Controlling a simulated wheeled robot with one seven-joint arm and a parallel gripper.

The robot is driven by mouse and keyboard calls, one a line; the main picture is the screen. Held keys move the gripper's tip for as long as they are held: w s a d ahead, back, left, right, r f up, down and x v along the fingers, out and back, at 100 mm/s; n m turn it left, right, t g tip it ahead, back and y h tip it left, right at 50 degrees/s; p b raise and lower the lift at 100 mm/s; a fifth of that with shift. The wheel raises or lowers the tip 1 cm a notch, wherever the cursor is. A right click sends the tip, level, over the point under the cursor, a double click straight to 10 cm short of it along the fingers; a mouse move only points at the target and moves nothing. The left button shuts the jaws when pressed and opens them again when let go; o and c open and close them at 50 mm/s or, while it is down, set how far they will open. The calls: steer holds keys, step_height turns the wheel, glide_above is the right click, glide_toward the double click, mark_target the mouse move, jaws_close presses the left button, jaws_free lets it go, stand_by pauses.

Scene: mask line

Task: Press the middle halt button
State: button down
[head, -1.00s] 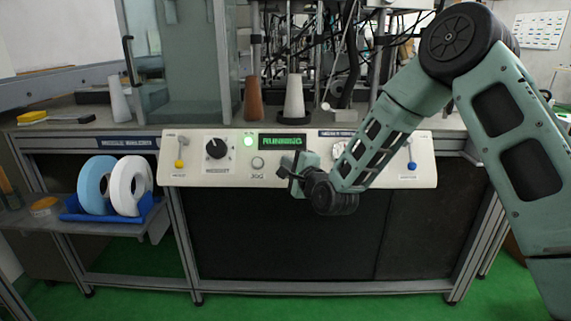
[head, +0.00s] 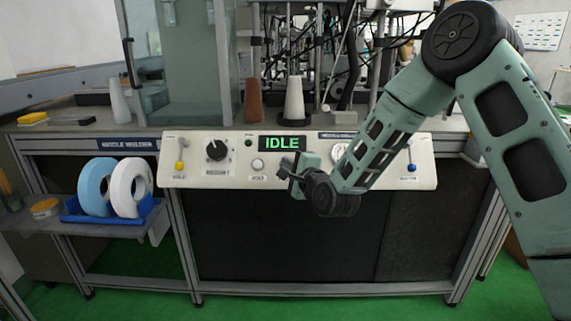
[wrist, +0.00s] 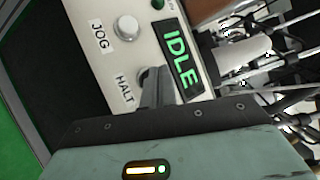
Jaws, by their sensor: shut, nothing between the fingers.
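The white control panel (head: 225,181) runs across the front of the machine bench in the head view. Its display (head: 282,143) reads IDLE in green, and the display also shows in the wrist view (wrist: 181,60). The HALT label (wrist: 124,89) is readable in the wrist view. The halt button beside it is hidden behind my fingers. My gripper (head: 284,171) is shut and empty, with its fingertips (wrist: 154,76) at the halt button's place. I cannot tell whether they touch it.
The round JOG button (head: 258,164) sits just left of my gripper. A black knob (head: 216,150), a yellow-tipped lever (head: 180,155) and a blue-tipped lever (head: 411,157) are also on the panel. A small lamp (head: 248,142) beside the display is dark. My arm covers part of the panel's right.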

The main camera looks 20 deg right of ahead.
steer(key=shift+s+r, duration=0.1)
steer(key=s+r+p, duration=0.1)
steer(key=s+a+r+p, duration=0.1)
steer(key=s+r, duration=0.1)
steer(key=shift+s+a+r, duration=0.1)
steer(key=shift+s+a, duration=0.05)
steer(key=shift+s, duration=0.15)
stand_by(0.5)
stand_by(0.4)
